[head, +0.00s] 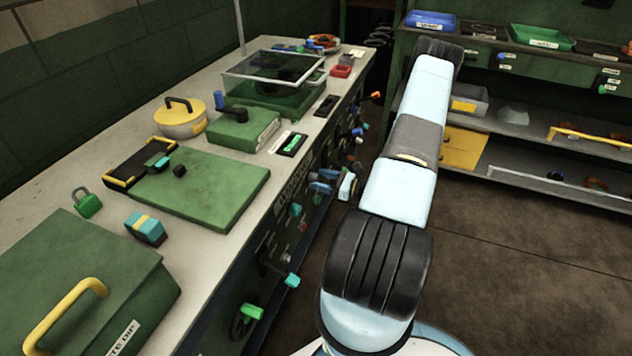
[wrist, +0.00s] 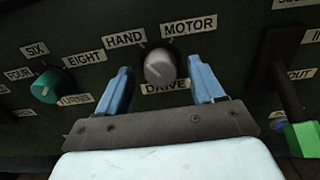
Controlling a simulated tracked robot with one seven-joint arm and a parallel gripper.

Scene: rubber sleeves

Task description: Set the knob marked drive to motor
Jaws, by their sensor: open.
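The drive knob (wrist: 160,68) is a round grey knob on the dark green panel in the wrist view. The label DRIVE is below it, HAND is at its upper left and MOTOR at its upper right. Its pointer seems to lean up and left towards HAND, but the mark is small. My gripper (wrist: 158,74) is open, with one blue finger to the left of the knob and one to the right. Neither finger clearly touches it. In the head view my gripper is small beside the bench front, and the knob cannot be made out there.
A teal knob (wrist: 47,87) marked TURNS, with FOUR, SIX and EIGHT, is left of the drive knob. A green-ended lever (wrist: 303,138) sticks out at the right. In the head view, several handles line the bench front, and shelves (head: 530,125) stand across the floor.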

